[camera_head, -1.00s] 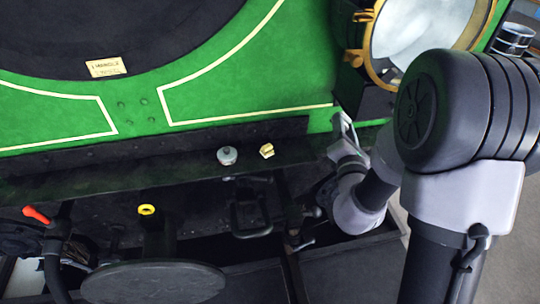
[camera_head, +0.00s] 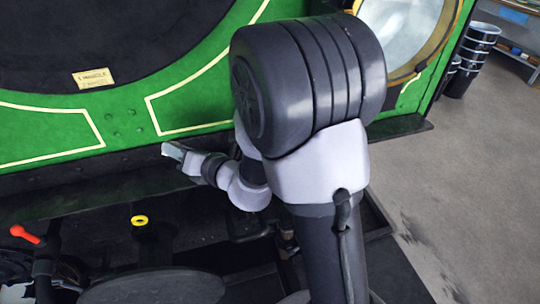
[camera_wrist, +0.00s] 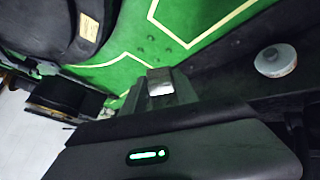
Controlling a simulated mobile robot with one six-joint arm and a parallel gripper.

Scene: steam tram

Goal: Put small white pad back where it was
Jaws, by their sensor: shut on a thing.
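My gripper (camera_head: 178,153) is at the dark ledge under the green panel in the head view. In the wrist view my gripper (camera_wrist: 161,88) is shut on a small pale piece, which I take for the small white pad (camera_wrist: 160,76). The pad shows only as a light patch between the fingertips, above the ledge and in front of the green panel. Its exact shape is hard to tell, and so is whether it touches anything.
A grey-white round cap (camera_wrist: 275,60) sits on the dark ledge, right of my gripper in the wrist view. A small lettered plate (camera_head: 93,78) is on the black round door. A yellow ring (camera_head: 139,220) and a red handle (camera_head: 25,234) stand below the ledge. Open floor (camera_head: 450,190) lies right.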

